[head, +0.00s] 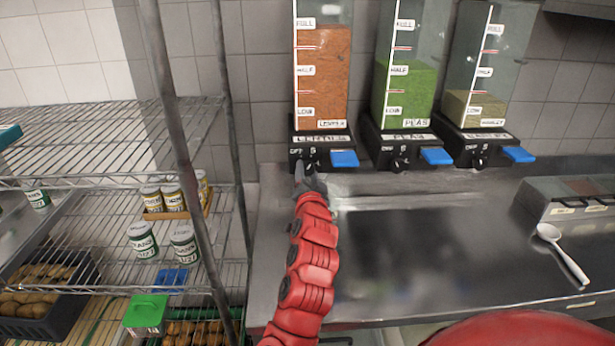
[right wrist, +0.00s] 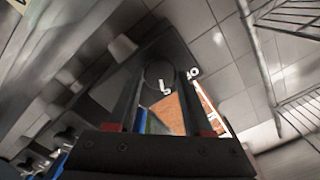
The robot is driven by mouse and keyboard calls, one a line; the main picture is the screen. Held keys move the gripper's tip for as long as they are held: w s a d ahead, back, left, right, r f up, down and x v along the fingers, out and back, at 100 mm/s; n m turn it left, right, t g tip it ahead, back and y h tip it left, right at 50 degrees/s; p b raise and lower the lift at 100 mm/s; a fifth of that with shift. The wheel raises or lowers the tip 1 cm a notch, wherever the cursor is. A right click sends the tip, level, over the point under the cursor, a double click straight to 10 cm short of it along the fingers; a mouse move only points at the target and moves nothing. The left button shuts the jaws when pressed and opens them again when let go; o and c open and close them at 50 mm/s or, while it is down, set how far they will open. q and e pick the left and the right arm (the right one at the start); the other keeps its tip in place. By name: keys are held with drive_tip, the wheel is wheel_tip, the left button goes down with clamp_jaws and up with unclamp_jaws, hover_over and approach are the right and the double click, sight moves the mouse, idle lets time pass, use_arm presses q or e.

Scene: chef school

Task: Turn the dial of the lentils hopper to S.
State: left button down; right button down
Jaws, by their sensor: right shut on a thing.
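The lentils hopper (head: 322,75) stands on the counter at the back, its clear tank filled orange to between HALF and FULL. Its black base has a blue lever (head: 344,158) and a dark dial (head: 311,164) under small white marks. My right gripper (head: 308,178) reaches the dial from below and partly hides it. In the right wrist view the two fingers of my right gripper (right wrist: 160,98) are on either side of the round dark dial (right wrist: 158,74), which bears a white mark. The dial's setting is too small to read. My left gripper is out of view.
The peas hopper (head: 405,90) and a third hopper (head: 484,75) stand close on the right with similar dials and levers. A wire shelf (head: 95,112) with cans is at left. A white spoon (head: 562,254) lies on the counter at right; the middle counter is clear.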

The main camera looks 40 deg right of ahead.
drive_tip(key=shift+m, duration=0.3)
drive_tip(key=shift+c, duration=1.5)
unclamp_jaws()
drive_tip(key=shift+s, duration=0.1)
